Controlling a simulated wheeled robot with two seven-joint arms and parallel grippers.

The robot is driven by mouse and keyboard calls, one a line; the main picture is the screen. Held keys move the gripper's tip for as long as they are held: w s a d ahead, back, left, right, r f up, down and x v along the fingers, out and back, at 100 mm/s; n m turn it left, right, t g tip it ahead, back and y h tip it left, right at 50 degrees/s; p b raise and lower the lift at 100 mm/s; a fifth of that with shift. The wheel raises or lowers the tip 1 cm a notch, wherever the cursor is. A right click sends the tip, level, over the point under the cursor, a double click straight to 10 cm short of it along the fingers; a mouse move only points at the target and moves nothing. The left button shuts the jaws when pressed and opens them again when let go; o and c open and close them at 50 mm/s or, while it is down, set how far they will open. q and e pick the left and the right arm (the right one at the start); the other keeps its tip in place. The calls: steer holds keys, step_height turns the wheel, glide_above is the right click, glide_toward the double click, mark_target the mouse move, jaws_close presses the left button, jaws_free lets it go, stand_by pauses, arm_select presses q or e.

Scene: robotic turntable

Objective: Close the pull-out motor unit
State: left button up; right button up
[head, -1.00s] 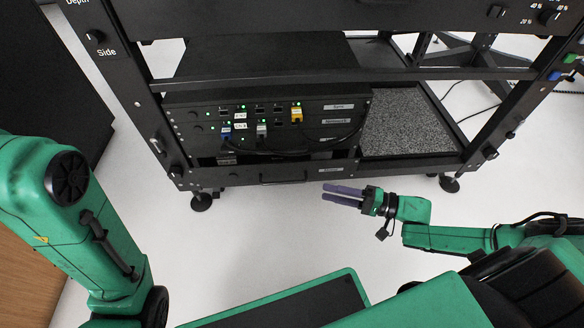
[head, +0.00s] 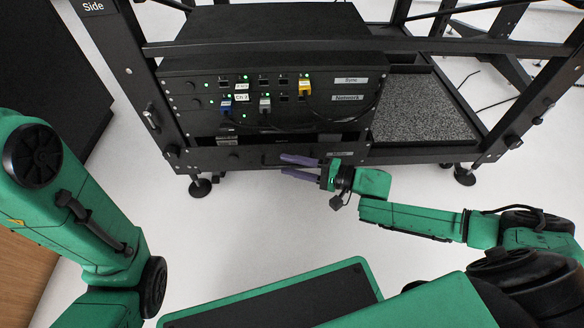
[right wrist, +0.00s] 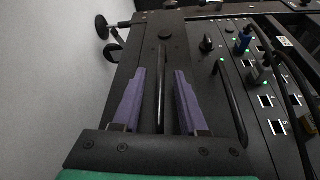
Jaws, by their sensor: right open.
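The motor unit (head: 215,158) is the low black drawer front at the bottom of the rack, under the sync and network panels; it also shows in the right wrist view (right wrist: 178,50). It appears to stand somewhat forward of the panels, with a dark gap above it. My right gripper (head: 282,166) is open and empty at this front, its purple fingers pointing left and covering part of it. In the right wrist view, the drawer's bar handle (right wrist: 161,82) lies between the two open fingers (right wrist: 160,75); contact cannot be told. My left gripper is out of view.
Above the motor unit, the network panel (head: 345,98) has lit sockets, plugs and loose black cables. A grey speckled tray (head: 420,105) lies to its right. White floor (head: 240,215) is clear in front of the rack, which stands on feet.

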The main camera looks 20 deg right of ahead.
jaws_close()
stand_by(1.4)
